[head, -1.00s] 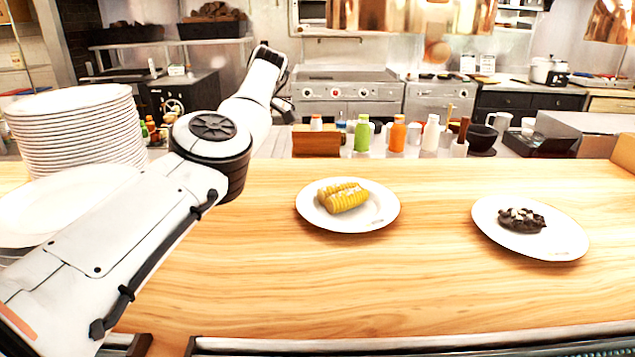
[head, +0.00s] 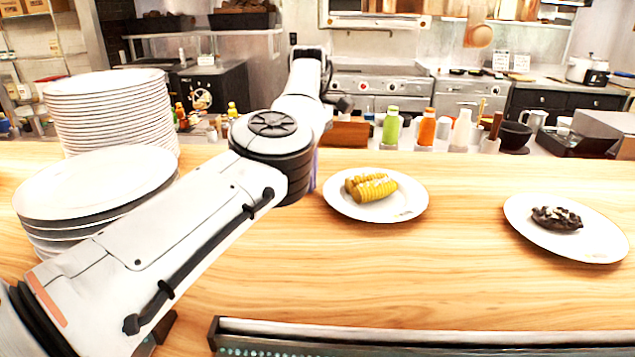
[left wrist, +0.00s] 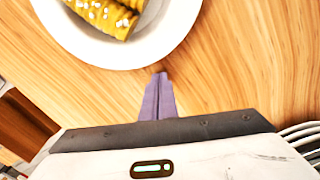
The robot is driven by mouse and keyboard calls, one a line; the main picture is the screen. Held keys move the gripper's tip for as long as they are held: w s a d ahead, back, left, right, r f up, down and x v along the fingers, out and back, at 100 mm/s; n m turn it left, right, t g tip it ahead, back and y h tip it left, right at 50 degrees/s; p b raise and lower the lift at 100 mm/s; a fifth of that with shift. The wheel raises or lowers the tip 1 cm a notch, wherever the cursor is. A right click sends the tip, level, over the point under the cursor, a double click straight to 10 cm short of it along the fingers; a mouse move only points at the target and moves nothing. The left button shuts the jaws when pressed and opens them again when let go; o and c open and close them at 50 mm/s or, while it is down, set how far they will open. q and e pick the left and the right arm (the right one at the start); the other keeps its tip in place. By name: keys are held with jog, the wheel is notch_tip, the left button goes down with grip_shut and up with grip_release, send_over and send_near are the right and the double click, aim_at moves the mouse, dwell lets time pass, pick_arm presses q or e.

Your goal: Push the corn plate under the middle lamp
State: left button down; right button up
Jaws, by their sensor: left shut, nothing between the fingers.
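The corn plate (head: 408,207) is a white round plate with yellow corn pieces (head: 372,187), flat on the wooden counter in the head view. It also shows at the top of the left wrist view (left wrist: 75,42). My left gripper (left wrist: 160,76) is shut and empty, its purple fingertips right by the plate's rim; I cannot tell whether they touch. In the head view only a purple sliver of the gripper (head: 313,172) shows left of the plate, behind my arm. Copper-coloured edges show along the top; I cannot make out the middle lamp. My right gripper is not in view.
A second white plate (head: 590,245) with dark food lies to the right, with bare counter between. Tall stacks of white plates (head: 110,85) stand at the left, near my arm. Bottles (head: 426,130) stand beyond the counter's far edge. A metal rail (head: 420,340) runs in front.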

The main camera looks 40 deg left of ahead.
aim_at(363, 191)
pick_arm(q)
jog(key=shift+w+d, duration=0.1)
jog(key=shift+d, duration=0.9)
jog(key=shift+d, duration=0.1)
jog(key=d, duration=0.3)
jog(key=w+d, duration=0.1)
jog(key=d, duration=0.6)
jog(key=shift+w+p, duration=0.3)
jog(key=shift+a, duration=0.1)
